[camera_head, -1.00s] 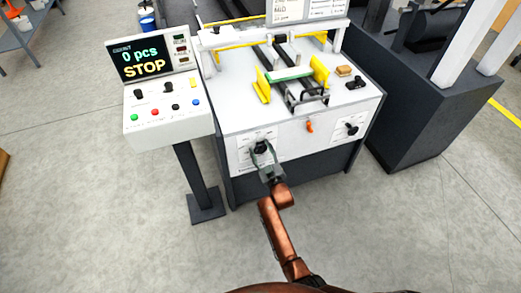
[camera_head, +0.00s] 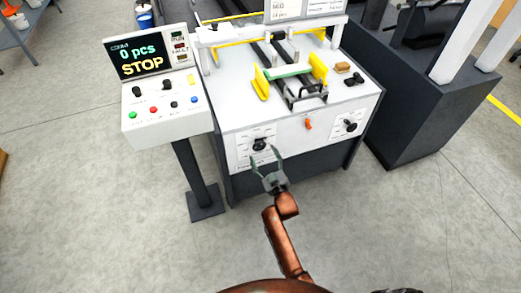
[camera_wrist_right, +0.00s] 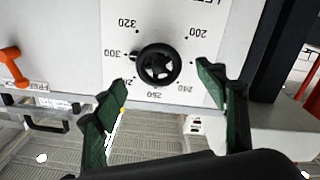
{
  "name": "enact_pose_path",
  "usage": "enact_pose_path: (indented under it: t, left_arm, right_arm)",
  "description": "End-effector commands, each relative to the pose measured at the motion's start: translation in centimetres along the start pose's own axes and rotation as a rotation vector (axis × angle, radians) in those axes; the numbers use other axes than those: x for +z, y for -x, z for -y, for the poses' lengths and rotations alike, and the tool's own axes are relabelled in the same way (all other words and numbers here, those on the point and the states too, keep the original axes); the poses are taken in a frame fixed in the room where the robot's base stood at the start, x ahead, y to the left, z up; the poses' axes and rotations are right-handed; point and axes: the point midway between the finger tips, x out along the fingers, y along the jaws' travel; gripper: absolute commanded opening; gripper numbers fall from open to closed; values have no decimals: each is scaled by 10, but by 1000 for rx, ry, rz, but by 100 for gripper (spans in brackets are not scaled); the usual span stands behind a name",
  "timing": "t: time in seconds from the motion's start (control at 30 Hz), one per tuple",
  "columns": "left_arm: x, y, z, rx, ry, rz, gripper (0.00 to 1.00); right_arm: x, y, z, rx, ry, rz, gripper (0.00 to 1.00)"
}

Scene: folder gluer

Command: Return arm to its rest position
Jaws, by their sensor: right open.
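My right gripper (camera_head: 265,161) is open and empty in front of the machine's front panel, just below and apart from the left black knob (camera_head: 260,145). In the right wrist view the two green fingers of the gripper (camera_wrist_right: 162,95) are spread wide. The same black knob (camera_wrist_right: 158,64) shows beyond them on a white dial plate (camera_wrist_right: 190,20) with printed numbers. My right arm (camera_head: 282,240) reaches up from the bottom of the head view. My left gripper is not in view.
The folder gluer (camera_head: 230,110) stands ahead, with an orange lever (camera_head: 308,124) and a right black knob (camera_head: 350,125) on its front. A control panel (camera_head: 165,120) on a post reads "0 pcs STOP". The floor (camera_head: 400,220) in front is clear.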

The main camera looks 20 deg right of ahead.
Motion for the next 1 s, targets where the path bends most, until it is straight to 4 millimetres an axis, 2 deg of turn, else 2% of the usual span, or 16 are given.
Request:
enact_pose_path:
  t: [0.1, 0.2, 0.77, 0.87, 0.97, 1.0]
  left_arm:
    - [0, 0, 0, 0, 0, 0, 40]
    - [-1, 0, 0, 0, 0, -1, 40]
    - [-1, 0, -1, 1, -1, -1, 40]
    - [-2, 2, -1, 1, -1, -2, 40]
    - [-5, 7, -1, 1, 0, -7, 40]
    - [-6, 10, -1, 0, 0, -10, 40]
  right_arm:
    - [1, 14, 0, 0, 1, 1, 66]
    - [0, 20, 0, 0, 1, 0, 66]
    - [1, 22, 0, -1, 0, 2, 66]
    - [13, 26, 5, -13, -5, 25, 66]
    - [47, 38, 19, -47, -18, 92, 66]
    - [66, 47, 27, -66, -25, 129, 66]
